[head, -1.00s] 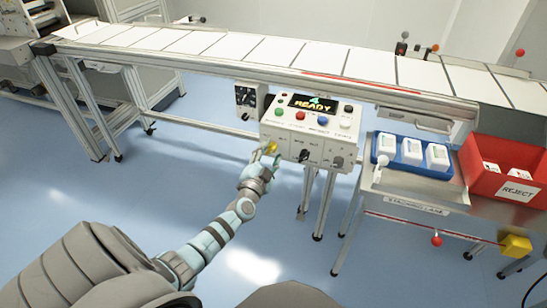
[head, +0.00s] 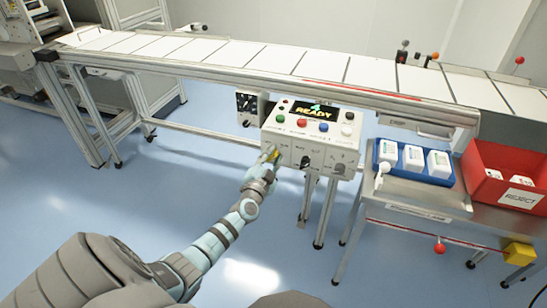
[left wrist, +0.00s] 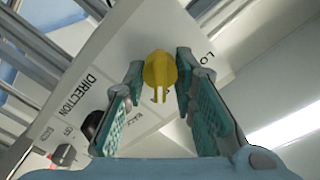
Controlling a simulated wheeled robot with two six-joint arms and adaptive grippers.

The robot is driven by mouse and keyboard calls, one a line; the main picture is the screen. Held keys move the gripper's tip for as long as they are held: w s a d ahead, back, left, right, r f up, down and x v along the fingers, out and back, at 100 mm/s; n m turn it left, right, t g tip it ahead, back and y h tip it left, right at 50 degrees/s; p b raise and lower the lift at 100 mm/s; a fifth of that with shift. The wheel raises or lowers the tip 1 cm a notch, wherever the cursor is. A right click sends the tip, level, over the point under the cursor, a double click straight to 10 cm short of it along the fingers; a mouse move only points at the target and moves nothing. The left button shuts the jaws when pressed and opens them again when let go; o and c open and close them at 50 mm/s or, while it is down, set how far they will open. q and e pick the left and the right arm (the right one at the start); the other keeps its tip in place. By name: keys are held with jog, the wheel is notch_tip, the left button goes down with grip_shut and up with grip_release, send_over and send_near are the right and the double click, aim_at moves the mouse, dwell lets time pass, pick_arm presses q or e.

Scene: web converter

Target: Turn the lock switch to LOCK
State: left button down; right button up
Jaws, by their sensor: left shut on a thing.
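The control box (head: 318,150) stands under the conveyor, and its screen reads READY. The yellow lock switch (head: 271,155) is at the left end of its lower front face. My left gripper (head: 268,157) is at this switch, shut on it. In the left wrist view the yellow switch (left wrist: 160,72) sits between the two teal-padded fingers (left wrist: 157,88). The letters "LO" show beside it, partly cut off by a finger. The switch's exact pointing direction is hard to tell. My right gripper is not in view.
A black DIRECTION knob (left wrist: 92,126) is close to one finger in the left wrist view. Coloured buttons (head: 302,122) line the top of the box. A blue tray (head: 387,152) of white packs and a red REJECT bin (head: 478,178) stand to the right.

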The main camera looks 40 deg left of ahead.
pick_arm(q)
jog(key=shift+n, duration=0.4)
jog(key=n+p, duration=0.1)
jog(key=n, duration=0.1)
jog(key=shift+r+n, duration=0.1)
jog(key=shift+n, duration=0.3)
jog(key=n, duration=0.4)
jog(key=shift+a+p, duration=0.1)
jog(key=shift+p, duration=0.3)
jog(key=n, duration=0.5)
jog(key=shift+a, duration=0.1)
jog(key=n, duration=0.5)
jog(key=c, duration=1.3)
grip_release()
jog(key=shift+c, duration=0.2)
